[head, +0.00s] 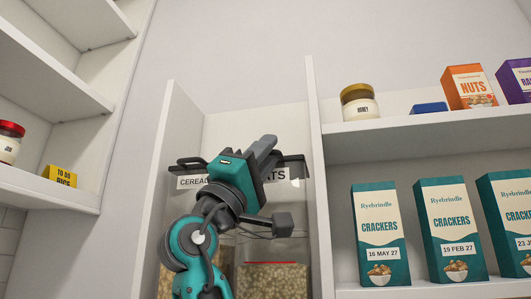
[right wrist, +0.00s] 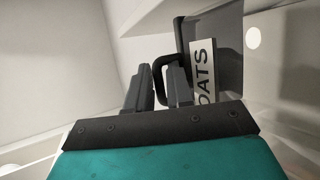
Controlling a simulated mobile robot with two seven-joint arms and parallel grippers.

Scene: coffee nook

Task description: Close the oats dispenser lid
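The oats dispenser (head: 272,272) is a clear bin of pale flakes beside the cereal dispenser in a narrow white bay. Its dark grey lid (head: 296,160) shows at the top, partly hidden by my right gripper. The right gripper (head: 265,150) is at the lid, in front of the OATS label. In the right wrist view its fingers (right wrist: 160,88) stand a narrow gap apart, with the lid's black loop handle (right wrist: 158,75) between them. The OATS label (right wrist: 203,72) and dark lid panel (right wrist: 230,45) are just right of the fingers. The lid's exact angle is unclear. My left gripper is out of view.
The cereal dispenser (head: 185,201) stands immediately left, partly behind my arm. White upright panels (head: 320,180) bound the bay on both sides. Shelves right hold cracker boxes (head: 450,230), a honey jar (head: 359,102) and a nuts box (head: 468,88). Left shelves hold a red-lidded jar (head: 9,142).

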